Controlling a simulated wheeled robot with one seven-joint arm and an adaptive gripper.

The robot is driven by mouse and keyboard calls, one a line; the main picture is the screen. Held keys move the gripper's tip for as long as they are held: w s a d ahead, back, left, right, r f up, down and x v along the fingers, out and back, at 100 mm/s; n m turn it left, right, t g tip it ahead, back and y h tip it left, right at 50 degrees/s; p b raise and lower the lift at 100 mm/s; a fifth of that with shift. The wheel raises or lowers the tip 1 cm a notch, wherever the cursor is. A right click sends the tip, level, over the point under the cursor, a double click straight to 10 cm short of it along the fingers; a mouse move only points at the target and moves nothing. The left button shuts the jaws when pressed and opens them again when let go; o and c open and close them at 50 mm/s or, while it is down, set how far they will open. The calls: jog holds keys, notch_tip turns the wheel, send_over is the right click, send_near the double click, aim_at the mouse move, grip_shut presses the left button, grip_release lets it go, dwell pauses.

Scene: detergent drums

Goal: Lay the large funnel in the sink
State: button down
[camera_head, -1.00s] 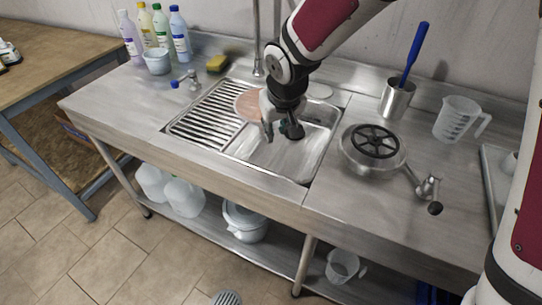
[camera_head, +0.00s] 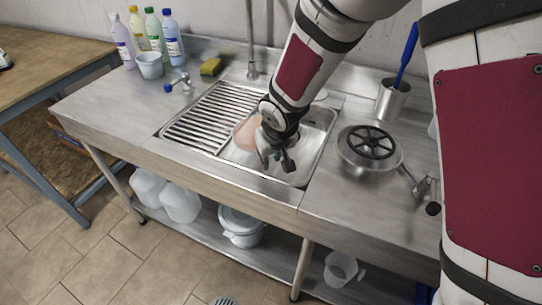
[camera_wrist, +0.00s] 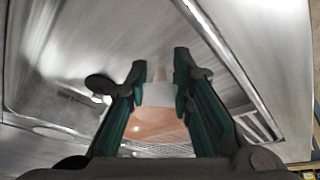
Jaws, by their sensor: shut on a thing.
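The large funnel (camera_head: 246,132) is pinkish and translucent, seen at the left side of the sink basin (camera_head: 318,132), partly hidden behind my gripper. In the wrist view the funnel (camera_wrist: 158,124) lies between my fingers, its narrow pale end toward the fingertips and its wide part nearer the palm. My gripper (camera_head: 276,164) is over the basin, shut on the funnel; its fingers also show in the wrist view (camera_wrist: 162,78). I cannot tell whether the funnel touches the basin floor.
A ribbed drainboard (camera_head: 203,117) lies left of the basin. A metal pot-like vessel with a black handwheel (camera_head: 371,143) stands to the right, near a steel cup (camera_head: 392,100). A yellow sponge (camera_head: 210,67) and several bottles (camera_head: 172,38) are behind.

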jog(key=shift+f+b, duration=0.35)
jog(key=shift+f, duration=0.25)
jog(key=c, duration=1.4)
grip_release()
jog(key=shift+r, duration=0.15)
jog(key=shift+r+p, duration=0.6)
jog(key=shift+r, duration=0.05)
jog(key=p+v, duration=0.1)
jog(key=v, duration=1)
jog(key=shift+r, duration=0.3)
jog(key=shift+s+d, duration=0.15)
